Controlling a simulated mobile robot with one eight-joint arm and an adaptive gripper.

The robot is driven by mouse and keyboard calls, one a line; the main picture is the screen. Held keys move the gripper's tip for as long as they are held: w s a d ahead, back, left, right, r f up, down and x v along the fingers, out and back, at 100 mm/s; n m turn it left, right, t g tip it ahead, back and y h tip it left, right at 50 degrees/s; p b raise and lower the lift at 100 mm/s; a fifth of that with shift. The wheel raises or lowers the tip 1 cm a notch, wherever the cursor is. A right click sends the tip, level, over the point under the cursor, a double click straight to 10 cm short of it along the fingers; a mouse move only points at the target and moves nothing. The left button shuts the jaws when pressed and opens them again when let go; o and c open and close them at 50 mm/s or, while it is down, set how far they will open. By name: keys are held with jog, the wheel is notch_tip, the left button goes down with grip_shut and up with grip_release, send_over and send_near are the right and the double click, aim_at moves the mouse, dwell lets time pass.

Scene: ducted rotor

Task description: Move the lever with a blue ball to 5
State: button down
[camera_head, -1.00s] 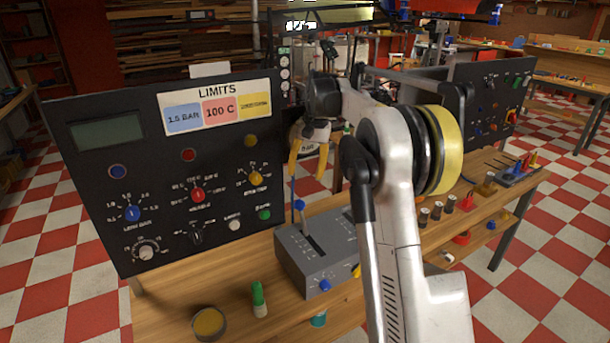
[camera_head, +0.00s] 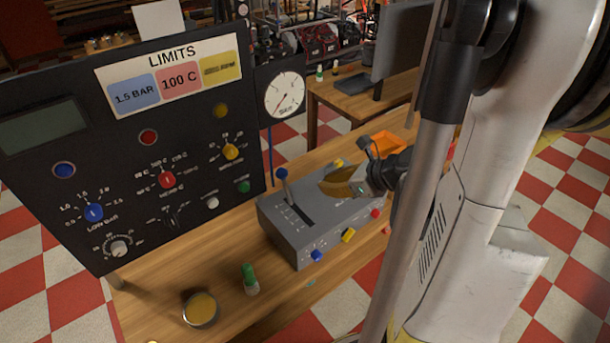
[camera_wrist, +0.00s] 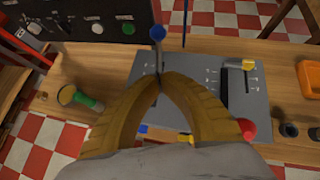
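The lever with a blue ball (camera_head: 281,174) stands up from a slot at the left of the grey lever box (camera_head: 270,222). The numbers beside its slot are too small to read. In the wrist view the blue ball (camera_wrist: 157,33) is straight ahead, beyond my fingertips. My gripper (camera_head: 323,184) has yellow-brown fingers and is above the box, to the right of the lever. In the wrist view its fingertips (camera_wrist: 162,76) meet, with nothing seen between them. They overlap the lever's lower shaft there, but the head view shows them apart from it.
A lever with a yellow ball (camera_wrist: 243,64) stands right of the blue one, and a red knob (camera_wrist: 247,128) is nearer. The black LIMITS panel (camera_head: 110,215) rises behind on the left. A green-capped bottle (camera_head: 249,279) and a round tin (camera_head: 201,309) stand on the wooden bench.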

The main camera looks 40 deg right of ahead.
aim_at(286, 182)
jog(key=b+x, duration=0.2)
jog(key=x, duration=0.6)
jog(key=shift+a+f+b, duration=0.1)
jog(key=shift+f+b, duration=0.25)
jog(key=w, duration=0.1)
jog(key=w+a, duration=0.1)
jog(key=w, duration=0.1)
jog(key=shift+w+a, duration=0.1)
jog(key=shift+w, duration=0.15)
jog(key=shift+w+a+r+b, duration=0.15)
jog(key=shift+w+b, duration=0.15)
jog(key=shift+w, duration=0.2)
jog(key=shift+w, duration=0.2)
jog(key=shift+w+f+g, duration=0.25)
jog(key=shift+w, duration=0.35)
jog(key=shift+w+f+g, duration=0.25)
jog(key=shift+w, duration=0.35)
jog(key=shift+s+r, duration=0.1)
jog(key=shift+r, duration=0.05)
